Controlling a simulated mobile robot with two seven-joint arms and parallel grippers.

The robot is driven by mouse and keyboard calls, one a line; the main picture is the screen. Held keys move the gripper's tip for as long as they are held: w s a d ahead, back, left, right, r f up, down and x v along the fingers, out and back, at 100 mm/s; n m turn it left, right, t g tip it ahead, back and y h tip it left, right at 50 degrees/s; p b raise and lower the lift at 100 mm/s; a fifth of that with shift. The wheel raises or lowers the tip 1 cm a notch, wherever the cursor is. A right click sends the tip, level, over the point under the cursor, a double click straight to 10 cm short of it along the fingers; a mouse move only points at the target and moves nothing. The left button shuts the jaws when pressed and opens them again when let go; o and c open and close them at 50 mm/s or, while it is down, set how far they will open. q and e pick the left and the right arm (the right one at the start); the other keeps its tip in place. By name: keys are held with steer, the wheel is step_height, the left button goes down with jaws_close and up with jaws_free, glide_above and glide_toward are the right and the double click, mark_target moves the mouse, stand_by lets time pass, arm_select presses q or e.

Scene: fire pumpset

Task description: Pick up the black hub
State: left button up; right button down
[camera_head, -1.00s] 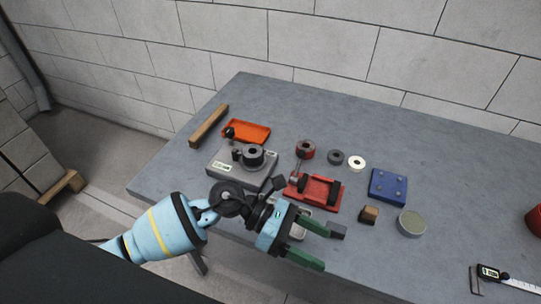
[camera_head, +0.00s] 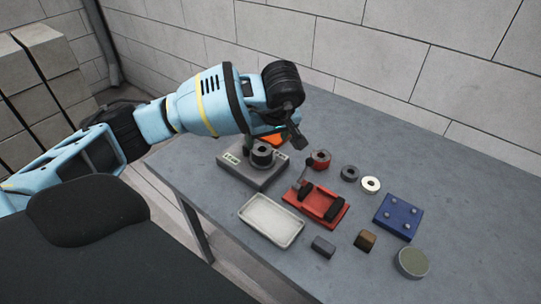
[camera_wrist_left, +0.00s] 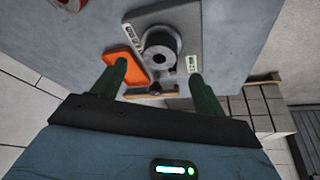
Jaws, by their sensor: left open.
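The black hub (camera_head: 262,154), a dark round piece with a centre hole, sits upright on the grey fixture block (camera_head: 250,176) near the table's left end. In the left wrist view the hub (camera_wrist_left: 161,46) shows ahead of the fingertips, between their lines. My left gripper (camera_wrist_left: 159,70) is open and empty, its two green fingers spread apart, pointing toward the fixture. My right gripper is out of view.
A red fixture (camera_head: 318,203), white tray (camera_head: 271,220), several rings, blue block (camera_head: 398,216) and small blocks stand to the right. The table's far right is clear.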

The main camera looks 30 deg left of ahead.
mark_target(263, 148)
arm_select(q)
steer(key=shift+a+x, duration=0.15)
steer(key=shift+x, duration=1.85)
steer(key=shift+a+x, duration=0.15)
steer(key=shift+x, duration=1.8)
steer(key=shift+w+r, duration=0.15)
steer(key=shift+r, duration=0.1)
steer(key=c, duration=1.5)
steer(key=shift+o, duration=0.2)
steer(key=shift+r, duration=0.6)
steer(key=shift+s+r, duration=0.2)
steer(key=shift+r, duration=0.95)
steer(key=s+r, duration=0.1)
steer(key=s, duration=1.4)
steer(key=shift+s+d+r+b, duration=0.2)
steer(key=shift+s+d+b, duration=0.1)
steer(key=shift+d, duration=0.05)
